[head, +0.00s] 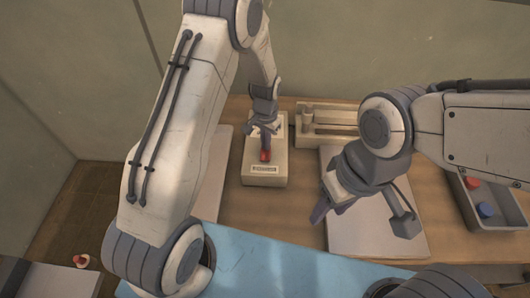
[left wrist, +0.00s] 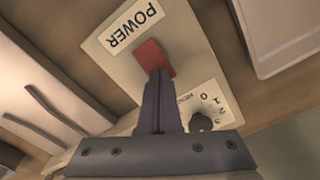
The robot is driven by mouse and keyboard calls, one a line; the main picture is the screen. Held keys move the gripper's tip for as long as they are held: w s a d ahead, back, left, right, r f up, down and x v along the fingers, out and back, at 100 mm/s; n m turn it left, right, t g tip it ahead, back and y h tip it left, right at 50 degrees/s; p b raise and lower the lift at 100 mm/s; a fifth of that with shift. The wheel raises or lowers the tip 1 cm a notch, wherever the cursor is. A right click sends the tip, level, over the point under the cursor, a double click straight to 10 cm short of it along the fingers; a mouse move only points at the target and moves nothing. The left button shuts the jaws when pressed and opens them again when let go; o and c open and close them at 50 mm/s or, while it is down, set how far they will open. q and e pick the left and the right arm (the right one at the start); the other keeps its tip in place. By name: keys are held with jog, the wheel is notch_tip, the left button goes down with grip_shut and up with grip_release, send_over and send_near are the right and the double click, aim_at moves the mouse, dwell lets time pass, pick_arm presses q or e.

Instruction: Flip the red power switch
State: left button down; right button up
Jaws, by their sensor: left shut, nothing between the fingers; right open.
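The red power switch (head: 265,155) sits on a beige box (head: 250,178) on the table. In the left wrist view the red switch (left wrist: 149,55) is beside a white label reading POWER (left wrist: 134,27). My left gripper (head: 264,133) is shut and empty over the box. In the left wrist view its fingertips (left wrist: 159,72) overlap the lower edge of the switch; I cannot tell whether they touch it. The fingers hide part of the switch there. My right gripper (head: 326,207) is open, to the right of the box.
A dark knob (left wrist: 201,122) with a numbered dial is on the same box. A beige rack (head: 330,134) stands behind right. A grey tray (head: 485,222) with red and blue pieces is at right. A pale flat panel (head: 395,240) lies under my right gripper.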

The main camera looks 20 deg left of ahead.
pick_arm(q)
jog(key=shift+f, duration=0.35)
jog(key=shift+r, duration=0.15)
jog(key=shift+r+p, duration=2.45)
jog(key=shift+r, duration=1)
jog(key=shift+f, duration=0.1)
